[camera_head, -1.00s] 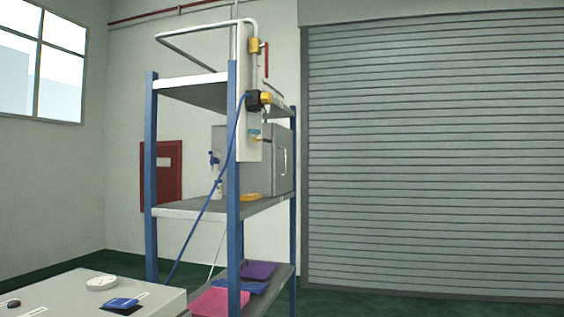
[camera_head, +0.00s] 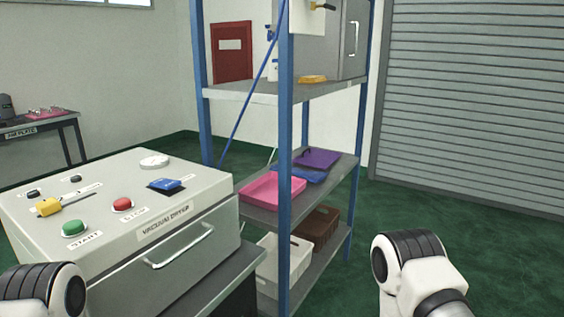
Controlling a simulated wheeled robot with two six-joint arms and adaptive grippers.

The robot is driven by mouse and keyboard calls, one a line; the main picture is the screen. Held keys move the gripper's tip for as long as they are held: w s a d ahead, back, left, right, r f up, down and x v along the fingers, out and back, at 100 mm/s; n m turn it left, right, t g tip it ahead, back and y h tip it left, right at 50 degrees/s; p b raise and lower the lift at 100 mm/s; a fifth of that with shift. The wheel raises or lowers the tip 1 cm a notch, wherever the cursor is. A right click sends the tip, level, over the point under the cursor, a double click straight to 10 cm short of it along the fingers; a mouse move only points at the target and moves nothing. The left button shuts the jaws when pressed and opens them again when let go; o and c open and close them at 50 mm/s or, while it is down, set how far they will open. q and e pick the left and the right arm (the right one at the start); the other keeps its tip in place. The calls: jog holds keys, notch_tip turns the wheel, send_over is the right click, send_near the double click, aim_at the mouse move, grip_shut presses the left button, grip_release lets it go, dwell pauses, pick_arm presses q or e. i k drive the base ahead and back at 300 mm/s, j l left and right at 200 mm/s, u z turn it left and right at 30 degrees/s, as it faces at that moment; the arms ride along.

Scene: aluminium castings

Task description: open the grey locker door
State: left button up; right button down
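The grey locker (camera_head: 318,55) stands on the upper shelf of the blue-post rack, cut off by the top edge of the head view. Its grey door (camera_head: 347,62) faces right and bears a pale vertical handle (camera_head: 354,38). The door looks closed. White and black links of my two arms show in the bottom left and bottom right corners. Neither of my grippers is in view.
The blue-post rack (camera_head: 286,180) holds a pink tray (camera_head: 272,190), a purple tray (camera_head: 318,158) and bins below. A vacuum dryer (camera_head: 110,215) stands at front left. The green floor (camera_head: 420,215) right of the rack is clear before the grey shutter (camera_head: 480,100).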

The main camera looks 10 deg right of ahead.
aim_at(355, 13)
jog(key=i+l+z, duration=1.25)
jog(key=i+z, duration=0.45)
